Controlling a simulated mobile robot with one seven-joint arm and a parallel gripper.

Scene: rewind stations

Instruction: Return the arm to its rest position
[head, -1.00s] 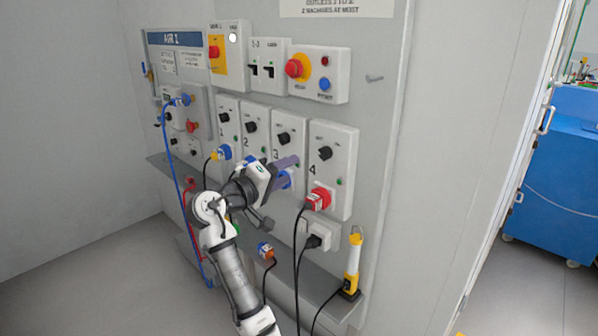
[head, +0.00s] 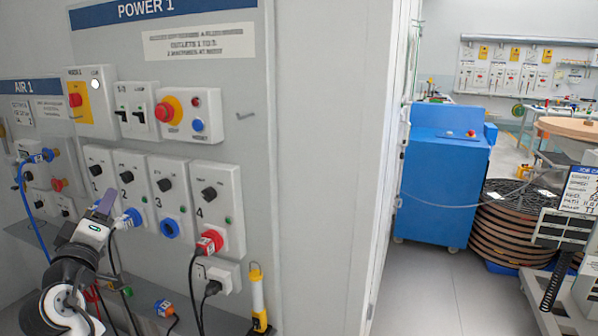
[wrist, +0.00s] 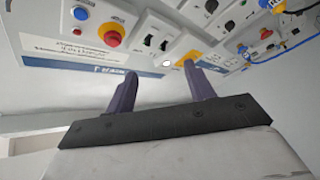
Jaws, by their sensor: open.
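My gripper (head: 104,205) is at the lower left of the head view, in front of the wall panel. In the wrist view its two purple fingers (wrist: 162,92) stand apart with nothing between them. My arm is folded at the lower left of the head view, and its lower links are cut off by the frame edge. The gripper points up toward the panel and hides part of the outlets near 1 and 2. I cannot tell the exact gap to the panel.
The panel carries numbered outlet boxes, with a red plug (head: 209,241) at outlet 4 and a blue plug (head: 130,218) near outlet 2. A yellow lamp (head: 257,298) stands on the ledge. A blue cabinet (head: 440,185) and a coiled stack (head: 510,225) stand right, beyond clear floor (head: 425,290).

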